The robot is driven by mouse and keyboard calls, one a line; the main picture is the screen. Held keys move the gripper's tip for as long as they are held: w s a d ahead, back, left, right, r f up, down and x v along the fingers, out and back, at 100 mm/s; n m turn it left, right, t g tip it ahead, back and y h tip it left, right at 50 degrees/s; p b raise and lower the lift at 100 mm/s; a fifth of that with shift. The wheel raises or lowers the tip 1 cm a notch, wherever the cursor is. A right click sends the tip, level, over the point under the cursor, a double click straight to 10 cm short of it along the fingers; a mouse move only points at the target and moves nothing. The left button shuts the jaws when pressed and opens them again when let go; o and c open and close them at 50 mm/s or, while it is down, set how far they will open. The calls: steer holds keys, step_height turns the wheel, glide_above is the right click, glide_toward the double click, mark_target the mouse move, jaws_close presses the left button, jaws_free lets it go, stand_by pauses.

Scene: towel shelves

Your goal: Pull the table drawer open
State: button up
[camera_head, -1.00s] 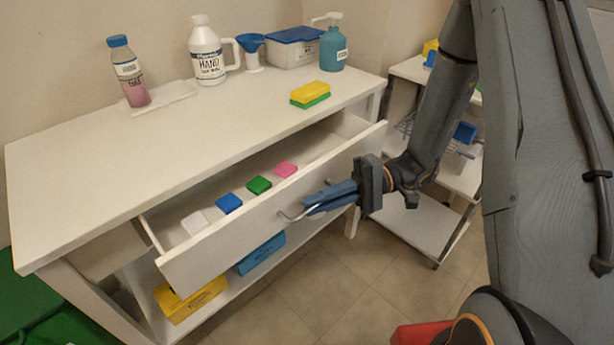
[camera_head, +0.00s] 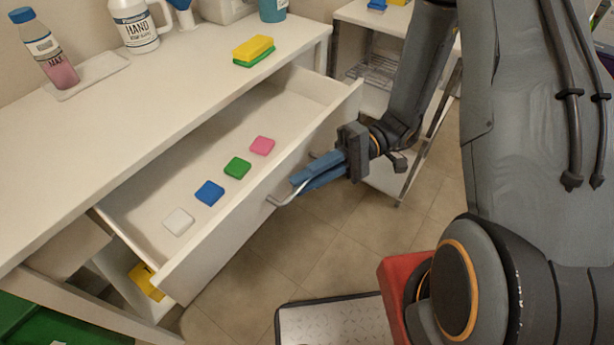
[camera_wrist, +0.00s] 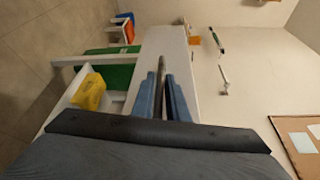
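The white table drawer (camera_head: 205,245) is pulled well out of the table (camera_head: 110,110). Inside it lie a white, a blue (camera_head: 209,193), a green (camera_head: 237,168) and a pink (camera_head: 262,146) block in a row. Its thin metal handle (camera_head: 279,201) sticks out from the drawer front. My gripper (camera_head: 303,182) is at the handle, its blue fingers closed around the bar. In the wrist view the two blue fingers (camera_wrist: 164,98) lie close together with a grey bar between them.
A bottle with pink liquid (camera_head: 45,50), a hand-wash jug (camera_head: 134,25) and a yellow-green sponge (camera_head: 254,50) stand on the tabletop. A yellow box (camera_head: 146,282) is below the drawer. A white shelf cart (camera_head: 370,92) stands to the right. Tiled floor lies before the drawer.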

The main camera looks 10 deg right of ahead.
steer(key=shift+o, duration=1.3)
steer(key=v, duration=0.8)
steer(key=shift+s, duration=0.1)
steer(key=s+d+r+m+h+p, duration=0.1)
steer(key=s+d+r+h+p, duration=0.2)
steer(key=s+r+h+p, duration=0.55)
steer(key=w+d+r+m+t+h+p, duration=0.2)
steer(key=d+r+t+h, duration=0.2)
steer(key=r+t+h, duration=0.2)
steer(key=shift+w+r+t+h, duration=0.35)
steer(key=shift+r+t, duration=0.35)
